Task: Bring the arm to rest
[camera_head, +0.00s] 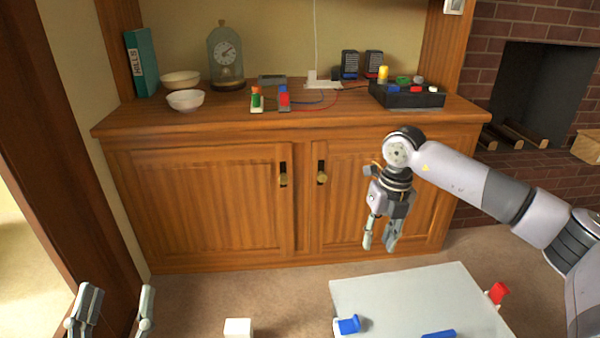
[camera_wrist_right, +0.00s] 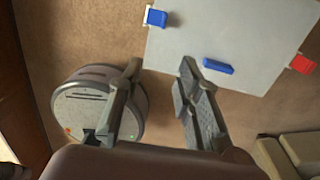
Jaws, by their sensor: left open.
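My right arm reaches in from the right, and its gripper (camera_head: 381,246) hangs downward in front of the wooden cabinet (camera_head: 220,195). Its two fingers are apart with nothing between them; they also show in the right wrist view (camera_wrist_right: 160,72). The rest of the left arm is out of view.
The board bears a blue piece (camera_head: 348,324), a red piece (camera_head: 497,292) and a blue bar (camera_head: 439,334). A white block (camera_head: 238,327) is left of it. Bowls, a domed clock (camera_head: 226,60) and a black box (camera_head: 405,97) stand on the cabinet.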

